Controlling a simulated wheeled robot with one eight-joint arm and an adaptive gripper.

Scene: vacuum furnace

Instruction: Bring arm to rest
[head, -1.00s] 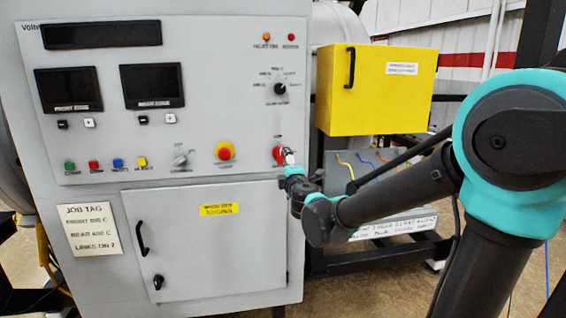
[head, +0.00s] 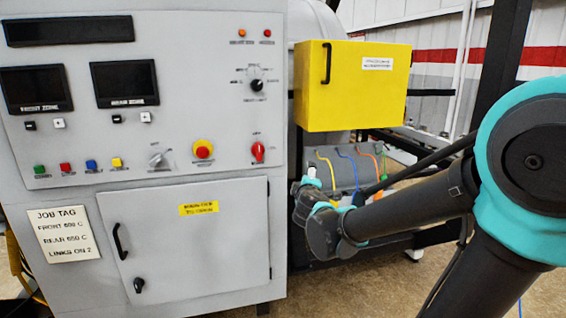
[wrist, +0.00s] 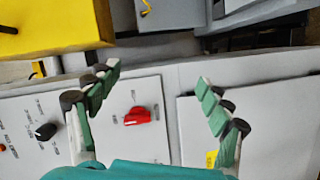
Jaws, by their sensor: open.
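My gripper (wrist: 160,92) is open and empty in the wrist view, its two green-padded fingers spread wide. Between and beyond them is the red rotary switch (wrist: 137,116) on the grey panel, not touched. In the head view the red switch (head: 258,151) sits at the panel's lower right, its handle upright. My arm reaches in from the right, and the gripper end (head: 311,178) is just right of the cabinet edge, apart from it. The fingers are mostly hidden there.
The grey furnace cabinet (head: 235,110) with its closed lower door (head: 190,250) stands at left. A yellow box (head: 380,85) hangs behind my arm. Below it, a grey unit (head: 345,172) carries several coloured cables. Open floor (head: 540,290) shows at lower right.

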